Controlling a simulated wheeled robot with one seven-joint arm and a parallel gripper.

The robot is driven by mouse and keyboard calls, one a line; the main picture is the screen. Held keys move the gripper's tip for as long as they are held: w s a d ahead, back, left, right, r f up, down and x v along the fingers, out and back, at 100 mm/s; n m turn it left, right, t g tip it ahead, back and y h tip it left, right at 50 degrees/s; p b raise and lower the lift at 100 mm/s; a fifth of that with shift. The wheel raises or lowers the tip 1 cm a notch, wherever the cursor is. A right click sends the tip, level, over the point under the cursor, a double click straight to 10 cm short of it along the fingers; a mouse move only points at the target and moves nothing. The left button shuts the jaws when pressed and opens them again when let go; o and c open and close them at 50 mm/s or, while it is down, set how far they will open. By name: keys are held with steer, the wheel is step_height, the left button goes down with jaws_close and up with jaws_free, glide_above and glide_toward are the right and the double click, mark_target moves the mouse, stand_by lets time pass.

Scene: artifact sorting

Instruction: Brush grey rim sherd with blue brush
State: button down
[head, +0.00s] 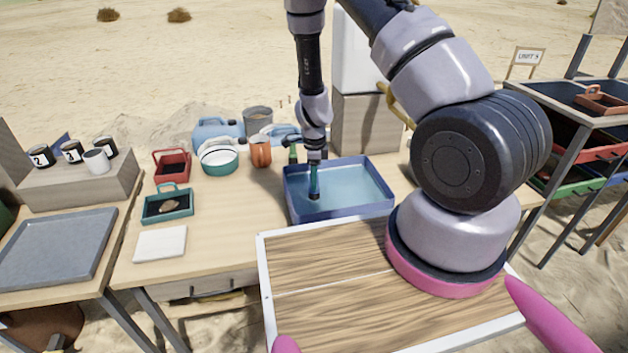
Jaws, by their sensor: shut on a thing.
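My gripper (315,160) points down over the blue basin (290,207) and is shut on the blue brush (314,182). The brush hangs upright, with its lower end inside the basin at the left part of the pale blue water. I cannot tell whether the tip touches the bottom. A teal tray with a handle (150,210) stands to the left, holding a small brownish piece (168,206). I cannot tell whether that piece is the grey rim sherd. No other sherd is clear in view.
A white pad (160,244) lies at the table's front left. A red tray (172,168), a teal-and-white bowl (219,160) and an orange cup (260,152) stand behind. A grey tray (60,245) and numbered cups (72,151) are further left. Shelves (580,115) stand right.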

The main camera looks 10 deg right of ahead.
steer(key=shift+r, duration=4.35)
steer(key=shift+f, duration=0.15)
steer(key=shift+w+f, duration=0.2)
steer(key=shift+f, duration=1)
steer(key=shift+w+f, duration=0.25)
steer(key=shift+f, duration=0.9)
steer(key=shift+w+f, duration=0.2)
steer(key=shift+f, duration=1)
steer(key=shift+f, duration=0.8)
steer(key=shift+w, duration=0.15)
